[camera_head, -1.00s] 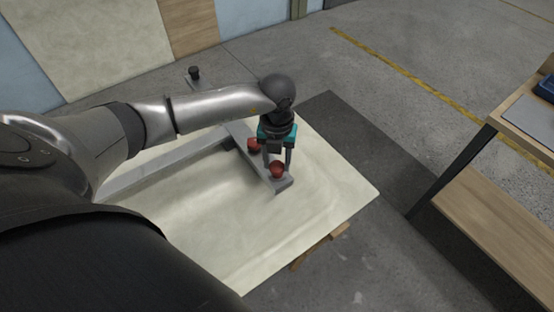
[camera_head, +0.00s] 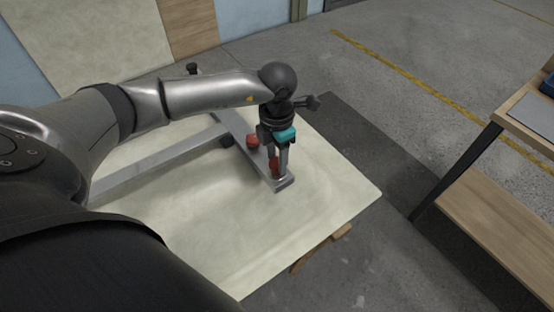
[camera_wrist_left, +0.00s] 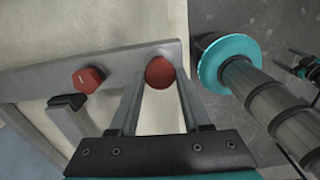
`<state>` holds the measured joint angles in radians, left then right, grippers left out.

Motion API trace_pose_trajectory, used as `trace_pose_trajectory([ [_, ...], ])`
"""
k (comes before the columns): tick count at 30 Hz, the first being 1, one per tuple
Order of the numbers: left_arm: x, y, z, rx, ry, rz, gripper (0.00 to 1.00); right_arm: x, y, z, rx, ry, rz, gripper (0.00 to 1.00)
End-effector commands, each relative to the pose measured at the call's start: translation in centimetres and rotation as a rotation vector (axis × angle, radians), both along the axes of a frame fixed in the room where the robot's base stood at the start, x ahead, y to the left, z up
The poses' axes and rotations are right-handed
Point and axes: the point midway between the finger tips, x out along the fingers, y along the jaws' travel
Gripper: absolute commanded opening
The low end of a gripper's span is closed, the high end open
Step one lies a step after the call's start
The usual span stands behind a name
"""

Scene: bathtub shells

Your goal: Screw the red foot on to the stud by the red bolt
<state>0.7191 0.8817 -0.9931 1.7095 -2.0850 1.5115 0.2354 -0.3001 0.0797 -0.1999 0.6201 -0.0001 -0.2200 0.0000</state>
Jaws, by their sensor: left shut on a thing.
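The red foot (camera_wrist_left: 160,73) is round and sits at the end of the grey metal bar. My left gripper (camera_head: 277,172) points down over the bar's near end and is shut on the red foot (camera_head: 273,164). In the wrist view the two fingers (camera_wrist_left: 160,82) lie on either side of the foot. The red bolt (camera_wrist_left: 88,78), with a hexagonal head, is on the same bar to the left of the foot; it also shows in the head view (camera_head: 253,142). The stud is not visible; the foot and fingers cover that spot.
The grey bar (camera_head: 246,152) joins a longer grey bar (camera_head: 160,164) on the pale shell (camera_head: 210,220). A black foot (camera_head: 193,69) stands at the frame's far end. A wooden-shelved bench (camera_head: 495,200) stands at the right. Floor is clear between.

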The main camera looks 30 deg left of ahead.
Motion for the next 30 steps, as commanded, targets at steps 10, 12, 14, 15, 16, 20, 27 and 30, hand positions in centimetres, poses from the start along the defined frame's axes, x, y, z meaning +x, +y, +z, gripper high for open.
trace_pose_trajectory([
  [10,0.06,0.03,0.02,0.001,-0.002,-0.298,0.0,0.0,0.0,-1.4,0.0,0.0,0.0,0.82],
  [12,0.06,0.03,0.06,0.001,-0.002,-0.307,0.0,-0.01,0.0,-1.38,0.0,0.0,0.0,0.82],
  [14,0.05,0.02,0.09,0.0,-0.001,-0.308,0.0,0.0,0.0,-1.35,0.0,0.0,0.0,0.82],
  [15,0.05,0.02,0.1,0.0,-0.001,-0.307,0.0,0.0,0.0,-1.34,0.0,0.0,0.0,0.82],
  [16,0.05,0.02,0.1,0.0,-0.001,-0.307,0.0,0.0,0.0,-1.34,0.0,0.0,0.0,0.82],
  [20,0.05,0.02,0.1,0.0,-0.001,-0.306,0.56,0.0,0.0,-1.33,0.0,0.0,0.0,0.82],
  [27,0.03,0.01,0.05,0.001,-0.001,-0.305,0.82,0.0,0.0,-1.34,0.0,0.0,0.0,0.82],
  [30,0.02,0.0,0.04,0.001,-0.001,-0.304,0.82,0.0,0.0,-1.34,0.0,0.0,0.0,0.82],
])
